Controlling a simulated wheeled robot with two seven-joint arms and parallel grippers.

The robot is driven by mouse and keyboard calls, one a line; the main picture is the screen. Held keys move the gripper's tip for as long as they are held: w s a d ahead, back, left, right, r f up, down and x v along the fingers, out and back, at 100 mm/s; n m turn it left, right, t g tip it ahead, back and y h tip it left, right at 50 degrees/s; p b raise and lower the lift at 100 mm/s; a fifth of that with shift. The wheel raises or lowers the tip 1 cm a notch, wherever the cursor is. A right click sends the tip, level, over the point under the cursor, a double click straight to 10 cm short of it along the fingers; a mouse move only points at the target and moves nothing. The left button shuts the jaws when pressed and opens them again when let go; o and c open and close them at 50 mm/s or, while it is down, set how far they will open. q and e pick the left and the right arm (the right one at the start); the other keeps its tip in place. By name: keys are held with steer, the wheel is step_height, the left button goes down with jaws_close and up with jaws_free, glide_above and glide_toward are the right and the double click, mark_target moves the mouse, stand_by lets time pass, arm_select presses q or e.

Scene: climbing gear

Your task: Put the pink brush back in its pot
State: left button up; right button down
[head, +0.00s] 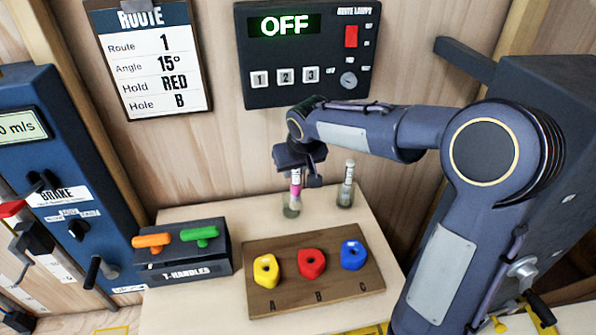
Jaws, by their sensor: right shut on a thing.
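My right gripper (301,176) reaches in from the right and points down at the back of the table. It is shut on the pink brush (295,190), which hangs upright below the jaws. A small clear pot (291,209) is directly under the brush, and the brush's lower end appears to be at or inside its mouth; I cannot tell how deep. A second pot (345,196) with a pale brush (349,172) in it stands to the right. My left gripper is not in view.
A wooden board (315,291) holds yellow, red and blue holds in front of the pots. A T-handles box (185,267) with orange and green handles stands at left. A control panel reading OFF (306,52) and a route clipboard (153,58) are on the wall behind.

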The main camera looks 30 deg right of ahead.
steer(key=w+d+p, duration=0.2)
steer(key=w+p, duration=0.1)
steer(key=w, duration=0.4)
step_height(320, 180, down, 10)
steer(key=b, duration=0.6)
steer(key=shift+w, duration=0.1)
steer(key=c, duration=1.1)
jaws_free()
steer(key=shift+c, duration=0.2)
